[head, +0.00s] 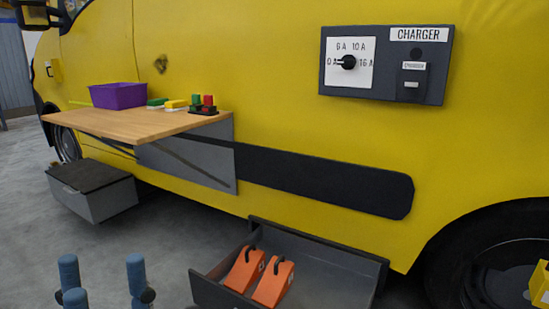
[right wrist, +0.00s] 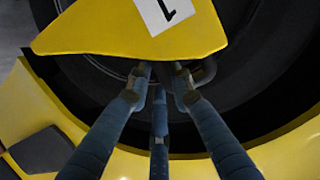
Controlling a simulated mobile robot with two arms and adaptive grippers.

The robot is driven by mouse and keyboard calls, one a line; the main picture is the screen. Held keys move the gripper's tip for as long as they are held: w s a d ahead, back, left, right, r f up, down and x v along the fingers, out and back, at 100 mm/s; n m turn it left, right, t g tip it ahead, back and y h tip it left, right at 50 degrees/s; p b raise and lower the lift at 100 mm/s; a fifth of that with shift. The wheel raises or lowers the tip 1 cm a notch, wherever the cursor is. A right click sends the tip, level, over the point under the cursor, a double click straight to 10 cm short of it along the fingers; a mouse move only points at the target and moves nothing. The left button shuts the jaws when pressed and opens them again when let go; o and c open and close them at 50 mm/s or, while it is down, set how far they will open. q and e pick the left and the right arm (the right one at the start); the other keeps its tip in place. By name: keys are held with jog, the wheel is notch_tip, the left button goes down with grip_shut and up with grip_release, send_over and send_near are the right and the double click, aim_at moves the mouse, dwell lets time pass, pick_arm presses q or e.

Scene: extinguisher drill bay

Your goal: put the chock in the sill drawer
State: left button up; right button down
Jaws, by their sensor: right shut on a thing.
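A yellow chock (right wrist: 130,28) with a white label marked 1 fills the top of the right wrist view. My right gripper (right wrist: 163,78) has its blue fingers closed around the chock's dark handle. The chock also shows at the right edge of the head view (head: 540,285), in front of the wheel; the right gripper is out of that view. The grey sill drawer (head: 340,275) is pulled open low in the middle of the head view, left of the chock. My left gripper (head: 103,282) is at the lower left, fingers spread and empty.
Two orange chocks (head: 245,270) (head: 273,282) lie in the drawer's left part; its right part is bare. A fold-out wooden shelf (head: 130,123) holds a purple bin (head: 118,95). A grey box (head: 92,192) sits below it. The wheel (head: 480,265) is at right.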

jog(key=w+a+r+n+t+y, duration=0.15)
jog(key=w+a, duration=0.25)
jog(key=a, duration=0.4)
jog(key=w+a+r+n+y, duration=0.1)
jog(key=w+a+r, duration=0.25)
jog(key=a, duration=0.35)
jog(key=w+a+r+n+t+y, duration=0.1)
jog(key=w+a+r+n+y, duration=0.1)
jog(key=w+a, duration=0.45)
jog(key=s+a+r, duration=0.2)
jog(key=a, duration=0.7)
jog(key=s+a+r, duration=0.2)
jog(key=a, duration=0.7)
jog(key=s+a+r, duration=0.3)
jog(key=s+a, duration=1.3)
jog(key=a+r+n+y, duration=0.1)
jog(key=a+y, duration=0.1)
jog(key=a, duration=0.7)
jog(key=s+a+r+n+y, duration=0.1)
jog(key=a+r+n+y, duration=0.1)
jog(key=a, duration=0.7)
jog(key=shift+s+a+r, duration=0.2)
jog(key=shift+s, duration=0.1)
jog(key=shift+t+y, duration=0.25)
